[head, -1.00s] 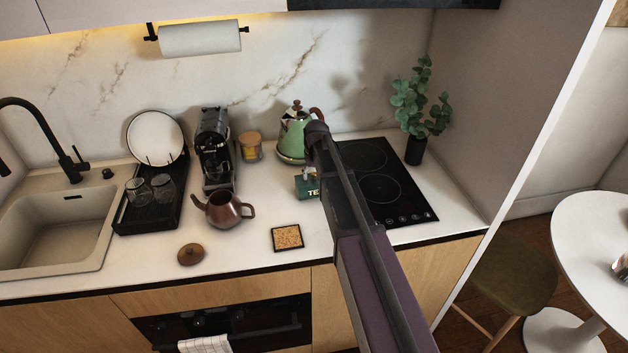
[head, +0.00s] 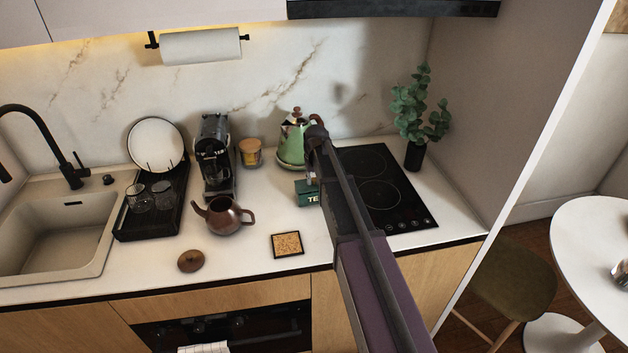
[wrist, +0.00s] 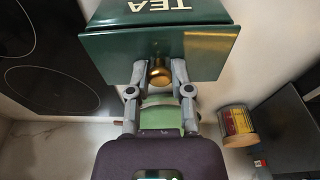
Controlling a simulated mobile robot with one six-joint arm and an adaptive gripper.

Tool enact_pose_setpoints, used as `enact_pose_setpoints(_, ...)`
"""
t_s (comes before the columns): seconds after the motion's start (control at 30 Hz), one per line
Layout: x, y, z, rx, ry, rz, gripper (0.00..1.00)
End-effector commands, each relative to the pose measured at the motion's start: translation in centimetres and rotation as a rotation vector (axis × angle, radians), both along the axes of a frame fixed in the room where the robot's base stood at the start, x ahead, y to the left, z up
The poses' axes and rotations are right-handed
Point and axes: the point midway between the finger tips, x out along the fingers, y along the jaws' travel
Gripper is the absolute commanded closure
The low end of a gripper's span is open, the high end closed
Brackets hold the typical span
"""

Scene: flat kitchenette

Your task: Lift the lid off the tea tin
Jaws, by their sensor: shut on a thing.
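The green tea tin (head: 306,199) stands on the counter beside the hob, partly hidden by my arm in the head view. In the wrist view the tin (wrist: 160,10) shows its TEA lettering upside down. Its flat green lid (wrist: 115,55) with a round gold knob (wrist: 159,76) faces the camera. My gripper (wrist: 158,70) is shut on the knob, one finger on each side. I cannot tell whether there is a gap between lid and tin. The fingers are hard to see in the head view.
A green kettle (head: 292,146) stands close behind the tin, and the black hob (head: 375,165) is to its right. A brown teapot (head: 222,216), its loose lid (head: 191,261) and a cork coaster (head: 287,244) lie left and in front. A plant (head: 414,152) stands back right.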

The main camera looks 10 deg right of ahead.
Motion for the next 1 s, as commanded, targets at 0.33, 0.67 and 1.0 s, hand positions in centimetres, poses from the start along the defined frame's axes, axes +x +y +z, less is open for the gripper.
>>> enact_pose_setpoints(0.33,0.0,0.0,3.0,0.0,0.0,0.0,1.0)
enact_pose_setpoints(0.67,-7.3,1.1,3.6,0.0,0.0,0.001,1.0)
enact_pose_setpoints(1.0,-13.6,2.1,4.2,0.0,0.0,0.001,1.0)
